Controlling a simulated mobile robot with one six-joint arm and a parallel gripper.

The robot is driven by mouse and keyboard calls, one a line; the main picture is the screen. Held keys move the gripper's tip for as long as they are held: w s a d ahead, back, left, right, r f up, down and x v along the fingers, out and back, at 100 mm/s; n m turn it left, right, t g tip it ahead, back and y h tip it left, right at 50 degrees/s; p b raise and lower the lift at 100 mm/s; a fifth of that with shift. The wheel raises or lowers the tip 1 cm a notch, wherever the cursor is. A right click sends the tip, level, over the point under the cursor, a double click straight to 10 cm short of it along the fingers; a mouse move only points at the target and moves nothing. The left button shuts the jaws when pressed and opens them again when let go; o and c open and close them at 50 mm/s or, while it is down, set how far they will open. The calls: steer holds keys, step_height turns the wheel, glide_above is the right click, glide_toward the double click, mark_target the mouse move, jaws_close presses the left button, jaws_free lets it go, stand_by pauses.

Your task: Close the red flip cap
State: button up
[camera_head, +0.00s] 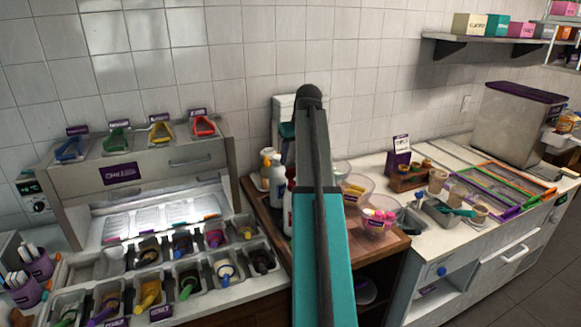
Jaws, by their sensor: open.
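My arm rises through the middle of the head view and ends at the top in a dark rounded joint. I do not see my gripper's fingers. A bottle with a dark red top (291,173) stands on the wooden board, partly hidden behind my arm. Whether this top is the red flip cap, and whether it is open or shut, is too small to tell. A white bottle (277,184) and a bottle with a yellowish top (267,163) stand just left of it. A red triangular-looking piece (204,127) lies on top of the steel display unit.
The steel unit (160,178) stands left, with several topping tubs in front. Clear bowls (357,190) stand right of my arm on the wooden board (393,246). A white counter (452,240) with small cups and coloured frames lies further right.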

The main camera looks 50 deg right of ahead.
mark_target(291, 168)
steer(key=shift+p+x, duration=1.25)
steer(key=shift+x, duration=2.35)
steer(key=shift+c, duration=0.3)
steer(key=c, duration=1)
